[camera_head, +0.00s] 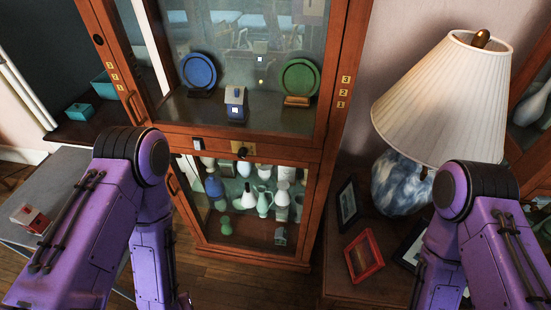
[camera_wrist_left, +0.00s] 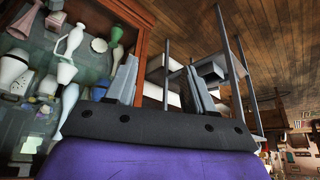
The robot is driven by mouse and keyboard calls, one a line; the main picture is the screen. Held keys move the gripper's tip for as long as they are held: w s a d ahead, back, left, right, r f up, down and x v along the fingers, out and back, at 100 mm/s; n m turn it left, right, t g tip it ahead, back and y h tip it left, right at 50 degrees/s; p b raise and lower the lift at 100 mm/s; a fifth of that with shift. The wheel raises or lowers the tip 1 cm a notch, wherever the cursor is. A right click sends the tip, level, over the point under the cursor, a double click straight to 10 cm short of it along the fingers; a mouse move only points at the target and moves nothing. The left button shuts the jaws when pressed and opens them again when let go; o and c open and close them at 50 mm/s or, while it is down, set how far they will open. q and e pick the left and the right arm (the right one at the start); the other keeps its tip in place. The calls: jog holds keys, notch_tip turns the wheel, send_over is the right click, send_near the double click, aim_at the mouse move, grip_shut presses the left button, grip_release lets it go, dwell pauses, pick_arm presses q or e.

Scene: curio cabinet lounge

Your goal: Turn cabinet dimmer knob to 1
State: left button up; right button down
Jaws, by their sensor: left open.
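The wooden curio cabinet (camera_head: 330,130) stands ahead, with glass doors above and below. On the rail between them, a dark knob sits on a small brass plate (camera_head: 243,150). Its markings are too small to read, so I cannot tell its setting. In the head view both my arms hang low in front, away from the knob. My right gripper is out of sight.
Number labels 3, 2, 1 (camera_head: 342,93) run down the cabinet's side posts. A lamp (camera_head: 435,100) and photo frames (camera_head: 364,255) stand on a side table at right. A grey table (camera_head: 60,185) is at left. Wooden floor (camera_head: 240,285) shows before the cabinet.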

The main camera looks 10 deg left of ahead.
pick_arm(q)
jog(key=w+d+r+m+t+h+b, duration=0.1)
jog(key=w+d+r+m+t+b, duration=0.15)
jog(key=w, duration=0.65)
jog(key=m+t+h+b, duration=0.4)
jog(key=m+t+b, duration=0.1)
jog(key=t, duration=0.6)
send_near(241, 156)
jog(key=w, duration=0.2)
jog(key=w+p, duration=0.1)
jog(key=w, duration=0.2)
jog(key=w+p, duration=0.1)
jog(key=w, duration=0.2)
jog(key=shift+d, duration=0.4)
jog(key=shift+w+f, duration=0.15)
jog(key=shift+w, duration=0.1)
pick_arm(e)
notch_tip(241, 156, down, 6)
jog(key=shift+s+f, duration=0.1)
pick_arm(q)
grip_shut()
